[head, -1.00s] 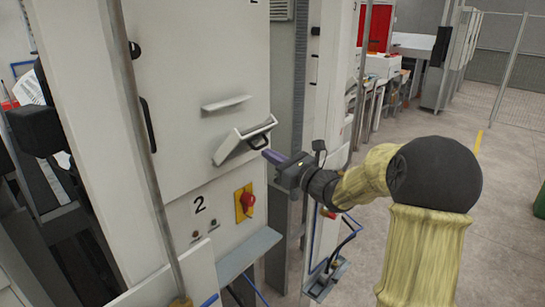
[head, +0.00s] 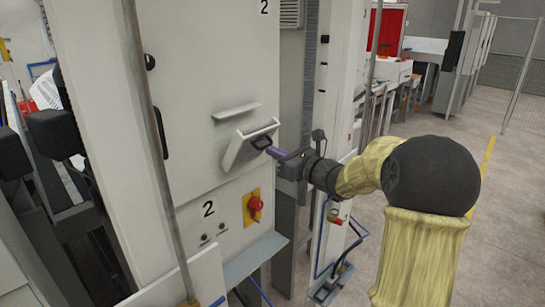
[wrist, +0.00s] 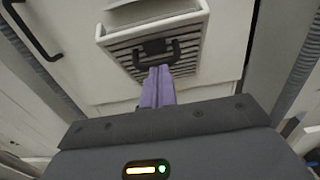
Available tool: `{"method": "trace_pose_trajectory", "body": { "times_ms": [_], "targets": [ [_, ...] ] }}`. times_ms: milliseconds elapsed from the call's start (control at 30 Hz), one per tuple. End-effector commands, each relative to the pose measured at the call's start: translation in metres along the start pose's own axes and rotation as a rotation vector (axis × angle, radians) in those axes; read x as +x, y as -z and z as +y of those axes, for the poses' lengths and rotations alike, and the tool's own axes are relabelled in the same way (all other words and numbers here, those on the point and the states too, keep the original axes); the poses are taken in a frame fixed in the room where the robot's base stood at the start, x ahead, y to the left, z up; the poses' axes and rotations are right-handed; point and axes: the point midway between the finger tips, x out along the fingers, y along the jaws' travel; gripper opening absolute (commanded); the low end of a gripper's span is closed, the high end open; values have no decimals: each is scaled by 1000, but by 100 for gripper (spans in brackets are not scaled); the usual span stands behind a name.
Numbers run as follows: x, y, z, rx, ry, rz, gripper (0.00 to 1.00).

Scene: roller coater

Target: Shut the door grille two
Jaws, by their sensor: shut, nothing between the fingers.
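Door grille two (head: 240,153) is a small white flap with a slatted face and a black handle (head: 262,142). It stands tilted open, out from the white cabinet panel above the lower "2" label. In the wrist view the grille's slatted face (wrist: 118,56) and its handle (wrist: 160,47) are straight ahead. My gripper (head: 270,151) is shut and empty, with its purple fingers pointing at the grille just beside the handle. In the wrist view the fingertips (wrist: 159,70) overlap the handle's lower part. I cannot tell whether they touch it.
A white ledge (head: 237,111) juts out above the grille. Below are a red knob on a yellow plate (head: 253,206) and a grey shelf (head: 255,258). A grey pole (head: 160,160) stands at the left. Open floor (head: 440,180) lies to the right.

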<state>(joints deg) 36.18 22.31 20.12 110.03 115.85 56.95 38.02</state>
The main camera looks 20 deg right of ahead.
Motion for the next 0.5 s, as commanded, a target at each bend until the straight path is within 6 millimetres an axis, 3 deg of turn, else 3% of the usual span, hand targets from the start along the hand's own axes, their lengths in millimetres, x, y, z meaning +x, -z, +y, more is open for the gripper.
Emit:
{"method": "trace_pose_trajectory", "body": {
  "times_ms": [500],
  "targets": [
    [24, -29, -4, -3, 8, -2, 0]
  ]
}}
